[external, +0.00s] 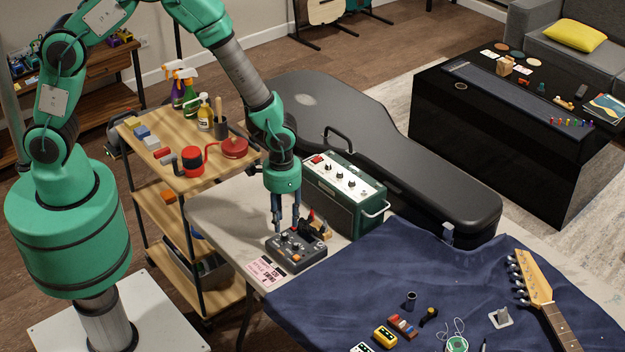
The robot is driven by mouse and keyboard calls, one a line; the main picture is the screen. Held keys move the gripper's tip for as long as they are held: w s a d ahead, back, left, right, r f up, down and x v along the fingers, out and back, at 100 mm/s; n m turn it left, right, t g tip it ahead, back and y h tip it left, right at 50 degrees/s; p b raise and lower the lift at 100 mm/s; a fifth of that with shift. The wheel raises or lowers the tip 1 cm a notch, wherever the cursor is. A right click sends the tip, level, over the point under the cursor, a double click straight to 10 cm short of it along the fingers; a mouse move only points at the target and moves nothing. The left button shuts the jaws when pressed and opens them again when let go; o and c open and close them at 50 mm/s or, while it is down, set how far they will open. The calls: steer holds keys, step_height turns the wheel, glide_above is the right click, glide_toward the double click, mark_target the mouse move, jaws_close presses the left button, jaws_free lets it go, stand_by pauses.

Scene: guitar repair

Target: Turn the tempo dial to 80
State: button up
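A small dark grey box with several knobs (302,256) sits on the table, in front of the green amplifier. Which of its knobs is the tempo dial, and any numbers on it, are too small to tell. My gripper (286,229) points straight down just above the box's back left part. Its two dark fingers look apart, with a gap between them. Whether a fingertip touches a knob cannot be told. A pink printed card (266,272) lies at the box's left front side.
A green amplifier (345,215) with a carry handle stands close behind the box. A black guitar case (420,185) lies behind it. A small dark and yellowish object (316,226) is right beside my gripper. A blue cloth (400,285) with small tools covers the table's right part. A wooden cart (165,175) stands at left.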

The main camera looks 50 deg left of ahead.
mark_target(285, 234)
steer(key=shift+f+b, duration=0.3)
steer(key=shift+f, duration=2.15)
jaws_close()
